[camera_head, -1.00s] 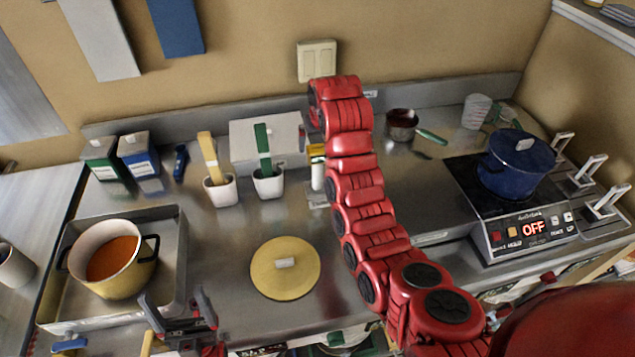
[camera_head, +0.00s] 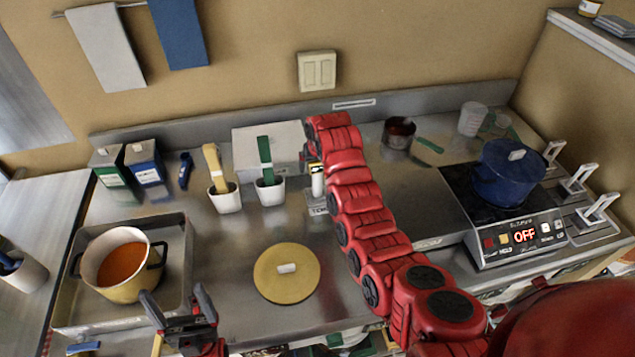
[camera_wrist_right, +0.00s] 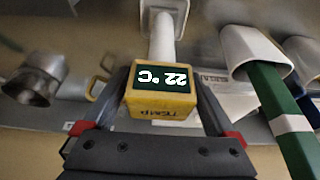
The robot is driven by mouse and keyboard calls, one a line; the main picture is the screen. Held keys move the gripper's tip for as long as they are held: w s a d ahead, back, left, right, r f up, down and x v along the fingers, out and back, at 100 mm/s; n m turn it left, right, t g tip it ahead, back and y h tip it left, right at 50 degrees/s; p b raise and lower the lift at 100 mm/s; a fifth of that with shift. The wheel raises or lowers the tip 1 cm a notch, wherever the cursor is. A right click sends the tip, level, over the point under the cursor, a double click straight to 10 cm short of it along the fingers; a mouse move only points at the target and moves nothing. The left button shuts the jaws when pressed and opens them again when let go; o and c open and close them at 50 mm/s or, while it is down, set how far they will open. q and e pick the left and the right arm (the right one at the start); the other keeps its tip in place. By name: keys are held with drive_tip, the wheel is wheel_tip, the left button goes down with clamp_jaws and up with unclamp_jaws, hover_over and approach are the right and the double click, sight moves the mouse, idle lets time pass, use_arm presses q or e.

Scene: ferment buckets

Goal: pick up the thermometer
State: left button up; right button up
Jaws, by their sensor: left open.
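The thermometer has a yellow, boxy head and a white stem. In the head view, the thermometer (camera_head: 317,186) stands upright at a holder labelled TEMP, partly hidden by my right arm. In the right wrist view, the thermometer's head (camera_wrist_right: 162,104) shows a dark display reading 22 °C. My right gripper (camera_wrist_right: 162,85) has one finger on each side of this head, close to it; whether the fingers press on it cannot be told. My left gripper (camera_head: 177,299) is open and empty at the counter's front, right of the yellow pot.
A yellow pot (camera_head: 112,292) stands in a metal tray (camera_head: 178,240). A round yellow lid (camera_head: 270,285) lies mid-counter. White cups (camera_head: 226,202) with paddles stand left of the thermometer. A blue pot (camera_head: 500,188) sits on the hot plate, which reads OFF (camera_head: 523,236).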

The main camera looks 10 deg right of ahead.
clamp_jaws()
idle(0.5)
